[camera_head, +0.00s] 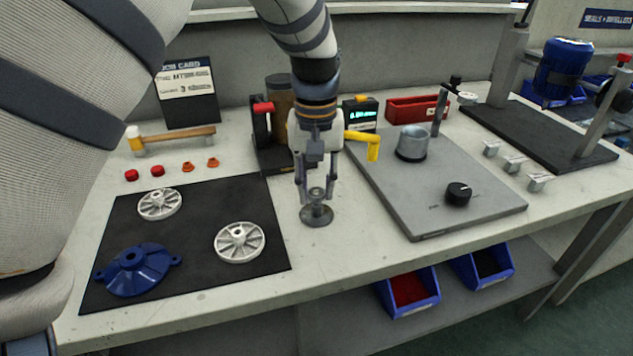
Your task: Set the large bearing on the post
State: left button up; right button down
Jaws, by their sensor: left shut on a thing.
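My left gripper (317,196) points straight down at the middle of the bench. Its fingers are shut on a small grey metal ring that looks like the large bearing (317,193). Directly below is the post with its round dark base (318,217), standing on the bench just right of the black mat. The bearing is at the top of the post, partly hidden by the fingers. I cannot tell whether it is seated or just above. My right gripper is not in view.
The black mat (200,200) carries two silvery impellers (240,242) and a blue housing (137,270). A grey plate (450,205) with a metal cup (412,142) and black knob (458,193) lies right. A dark press-like device (270,150) and yellow handle (362,140) stand close behind the gripper.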

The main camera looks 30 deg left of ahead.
pick_arm(q)
jog(key=shift+f, duration=0.85)
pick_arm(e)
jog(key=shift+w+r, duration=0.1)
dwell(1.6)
pick_arm(q)
jog(key=o, duration=1)
jog(key=shift+o, duration=1.2)
notch_tip(320, 180, up, 5)
jog(key=shift+f+p, duration=0.1)
jog(key=shift+p, duration=0.55)
jog(key=shift+r, duration=0.65)
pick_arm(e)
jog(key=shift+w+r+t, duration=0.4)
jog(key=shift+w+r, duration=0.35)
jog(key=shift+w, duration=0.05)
